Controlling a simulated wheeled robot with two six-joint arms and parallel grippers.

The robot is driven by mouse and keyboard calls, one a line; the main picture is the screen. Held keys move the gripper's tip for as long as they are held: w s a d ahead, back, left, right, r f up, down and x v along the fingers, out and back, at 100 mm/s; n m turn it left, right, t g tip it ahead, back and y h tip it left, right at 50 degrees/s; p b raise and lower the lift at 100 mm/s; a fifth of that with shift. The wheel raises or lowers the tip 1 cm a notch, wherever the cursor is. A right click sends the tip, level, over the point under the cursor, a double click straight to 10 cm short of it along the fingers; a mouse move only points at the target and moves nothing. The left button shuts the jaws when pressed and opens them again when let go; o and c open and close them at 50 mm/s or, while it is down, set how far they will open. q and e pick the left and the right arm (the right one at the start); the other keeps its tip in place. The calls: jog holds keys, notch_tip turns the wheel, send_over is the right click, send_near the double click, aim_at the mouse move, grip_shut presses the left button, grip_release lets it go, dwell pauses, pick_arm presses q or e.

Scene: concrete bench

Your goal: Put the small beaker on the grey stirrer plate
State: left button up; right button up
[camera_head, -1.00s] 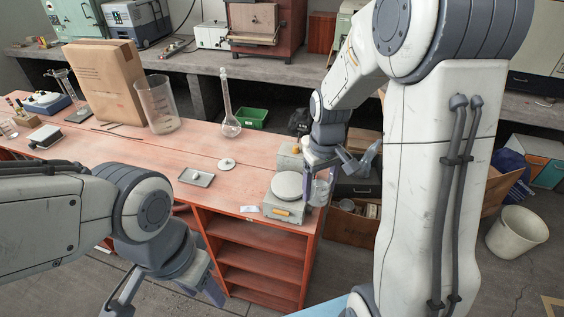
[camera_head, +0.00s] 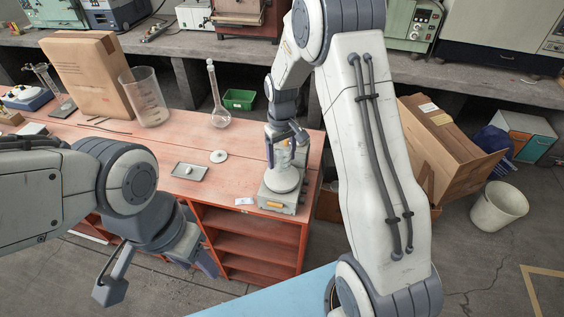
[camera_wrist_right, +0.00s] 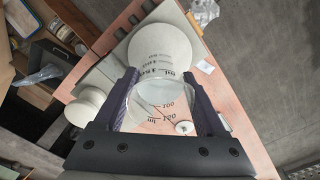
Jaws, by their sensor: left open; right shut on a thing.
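The small clear beaker (camera_wrist_right: 160,112) with printed marks is held between the fingers of my right gripper (camera_wrist_right: 164,100) in the right wrist view. In the head view the right gripper (camera_head: 282,150) is over the back part of the grey stirrer plate (camera_head: 285,182). The stirrer's pale round top also shows through and beyond the beaker in the wrist view (camera_wrist_right: 160,48). I cannot tell whether the beaker touches the top. My left gripper (camera_head: 160,275) is open and empty, low in front of the bench.
A green bin (camera_head: 239,99) stands behind. A second round-topped object (camera_wrist_right: 86,106) is beside the stirrer.

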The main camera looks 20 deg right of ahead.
aim_at(282, 166)
notch_tip(282, 166, down, 3)
jog(key=shift+f+p, duration=0.2)
jog(key=shift+p, duration=0.6)
jog(key=shift+f, duration=0.2)
jog(key=shift+f, duration=0.2)
jog(key=o, duration=1.5)
jog(key=shift+r, duration=0.1)
